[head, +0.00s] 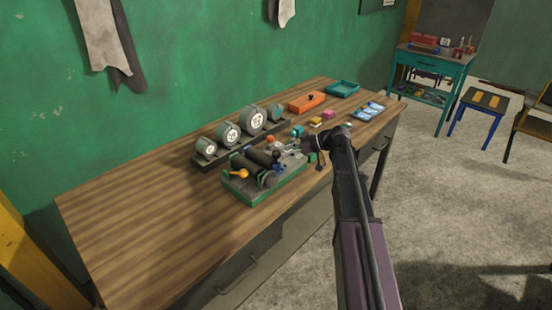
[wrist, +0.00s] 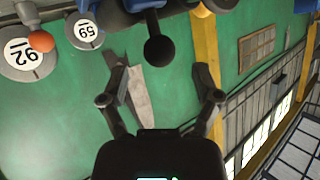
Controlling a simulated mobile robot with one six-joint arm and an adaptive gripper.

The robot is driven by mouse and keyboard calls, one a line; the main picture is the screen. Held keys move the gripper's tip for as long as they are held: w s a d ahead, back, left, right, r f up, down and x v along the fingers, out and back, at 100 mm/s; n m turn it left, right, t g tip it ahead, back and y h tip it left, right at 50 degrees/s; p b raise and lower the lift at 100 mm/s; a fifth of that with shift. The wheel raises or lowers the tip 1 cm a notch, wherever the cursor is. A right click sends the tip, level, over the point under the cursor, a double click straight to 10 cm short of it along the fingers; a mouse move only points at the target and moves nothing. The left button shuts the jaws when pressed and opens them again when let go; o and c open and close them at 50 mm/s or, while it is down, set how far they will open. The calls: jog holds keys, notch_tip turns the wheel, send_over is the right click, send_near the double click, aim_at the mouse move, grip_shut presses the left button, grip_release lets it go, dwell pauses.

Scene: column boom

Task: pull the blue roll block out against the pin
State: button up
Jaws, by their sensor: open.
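In the wrist view, a blue part (wrist: 140,5) shows at the top edge, cut off by the frame; it looks like the blue roll block. A black ball knob (wrist: 159,48) on a short stem stands out from it. In the head view, the green-based fixture (head: 245,193) with dark rollers sits on the bench; its blue parts are too small to tell apart. My gripper (wrist: 160,76) is open and empty. The knob lies just beyond the fingertips, between their lines, apart from both. In the head view, my gripper (head: 311,146) is at the fixture's right end. The pin cannot be made out.
A rack of grey round weights (head: 228,133) stands behind the fixture on the wooden bench (head: 150,220). An orange box (head: 306,102), a teal tray (head: 342,89) and small blocks lie toward the far end. The bench's near left is clear.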

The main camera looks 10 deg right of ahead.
aim_at(277, 154)
jog(key=shift+b+x, duration=0.55)
jog(key=shift+x, duration=1.55)
